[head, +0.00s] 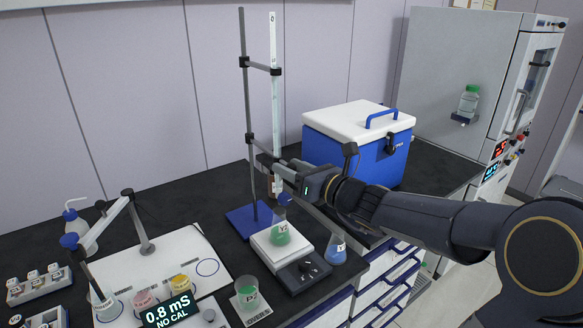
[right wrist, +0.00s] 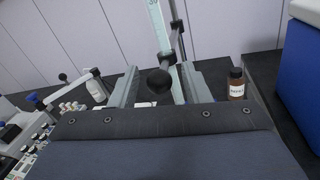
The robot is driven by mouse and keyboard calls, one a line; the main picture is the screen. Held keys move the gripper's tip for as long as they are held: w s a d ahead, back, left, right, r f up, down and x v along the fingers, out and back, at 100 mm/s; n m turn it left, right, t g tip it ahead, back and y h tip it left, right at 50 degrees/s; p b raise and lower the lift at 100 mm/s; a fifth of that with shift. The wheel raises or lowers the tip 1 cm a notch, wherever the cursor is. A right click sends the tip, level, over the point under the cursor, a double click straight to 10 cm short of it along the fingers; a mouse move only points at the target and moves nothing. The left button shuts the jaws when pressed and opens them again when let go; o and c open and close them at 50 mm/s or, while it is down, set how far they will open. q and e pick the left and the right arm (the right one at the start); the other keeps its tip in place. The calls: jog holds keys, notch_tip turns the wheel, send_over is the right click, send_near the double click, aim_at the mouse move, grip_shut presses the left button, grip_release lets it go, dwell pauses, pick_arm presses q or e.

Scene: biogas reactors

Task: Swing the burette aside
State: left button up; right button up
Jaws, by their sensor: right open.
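The burette (head: 275,100) is a tall pale graduated tube held upright by two black clamps on a grey stand rod (head: 247,110) with a blue base (head: 249,221). My right gripper (head: 268,168) is open at the burette's lower part, below the lower clamp. In the right wrist view the burette (right wrist: 159,25) runs down between the two open fingers of the gripper (right wrist: 160,82), and a dark round knob shows in front of it. Whether a finger touches the tube cannot be told. A flask with green liquid (head: 280,234) stands below on a white stirrer plate (head: 268,252).
A blue cooler box (head: 345,158) with a white lid stands right of the stand. A brown bottle (right wrist: 236,84) stands near the gripper. A blue-liquid flask (head: 336,249), a beaker (head: 247,293) and a probe arm (head: 108,220) crowd the bench's front and left.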

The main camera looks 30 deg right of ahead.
jog(key=shift+w, duration=0.1)
grip_shut()
dwell(0.4)
